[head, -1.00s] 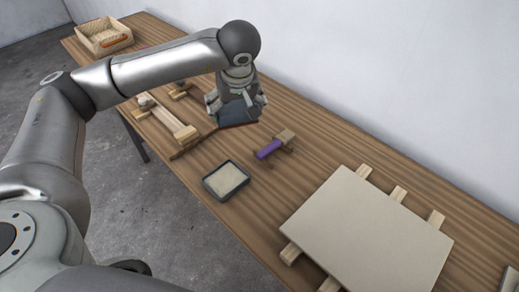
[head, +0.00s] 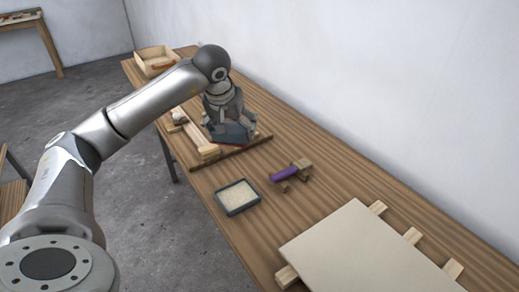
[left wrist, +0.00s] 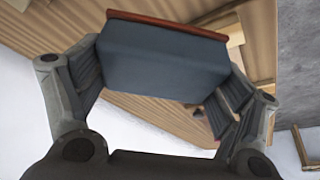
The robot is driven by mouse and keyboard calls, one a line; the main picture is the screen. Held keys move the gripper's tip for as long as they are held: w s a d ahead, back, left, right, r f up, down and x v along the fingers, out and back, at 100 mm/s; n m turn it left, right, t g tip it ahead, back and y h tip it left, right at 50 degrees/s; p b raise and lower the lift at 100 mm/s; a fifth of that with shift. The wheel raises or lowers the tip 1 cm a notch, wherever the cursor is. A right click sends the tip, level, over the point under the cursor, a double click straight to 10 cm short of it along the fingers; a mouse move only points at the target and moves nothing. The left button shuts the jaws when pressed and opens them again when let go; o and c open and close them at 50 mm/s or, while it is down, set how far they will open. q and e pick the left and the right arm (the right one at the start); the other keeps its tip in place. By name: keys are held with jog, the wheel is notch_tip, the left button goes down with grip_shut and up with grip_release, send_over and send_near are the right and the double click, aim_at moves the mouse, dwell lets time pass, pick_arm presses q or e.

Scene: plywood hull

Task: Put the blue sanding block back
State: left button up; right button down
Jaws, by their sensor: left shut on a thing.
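My left gripper (head: 229,125) is shut on the blue sanding block (head: 230,134). The block is dark blue-grey with a reddish-brown layer on one face. In the left wrist view the block (left wrist: 160,55) sits between the two fingers of the gripper (left wrist: 163,75). In the head view the block is just behind a thin dark strip (head: 225,159) on the bench, beside pale wooden pieces (head: 187,137). I cannot tell whether it touches the bench. My right gripper is not in view.
The wooden bench (head: 330,178) runs along a white wall. Nearer are a dark tray with pale filling (head: 237,209), a purple-handled tool (head: 285,173) and a pale panel (head: 365,250) on wooden strips. A wooden box (head: 157,55) stands at the far end.

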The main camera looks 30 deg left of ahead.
pick_arm(q)
jog(key=w+d+f, duration=0.1)
jog(key=w+f, duration=0.1)
jog(key=w+d+f, duration=0.1)
jog(key=w+f, duration=0.1)
jog(key=w+d+f+p, duration=0.1)
jog(key=w+f, duration=0.1)
jog(key=shift+d, duration=0.25)
jog(key=shift+w+d+f, duration=0.2)
jog(key=shift+w+f, duration=0.2)
jog(key=shift+f, duration=0.05)
jog(key=shift+w+f+p, duration=0.15)
jog(key=shift+f+p, duration=0.3)
jog(key=shift+f, duration=1.35)
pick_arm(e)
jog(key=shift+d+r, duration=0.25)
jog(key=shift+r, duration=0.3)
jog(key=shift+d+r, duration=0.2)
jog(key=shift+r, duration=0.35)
pick_arm(q)
jog(key=shift+d, duration=0.1)
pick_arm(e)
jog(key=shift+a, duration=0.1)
pick_arm(q)
jog(key=shift+f, duration=0.1)
jog(key=o, duration=0.7)
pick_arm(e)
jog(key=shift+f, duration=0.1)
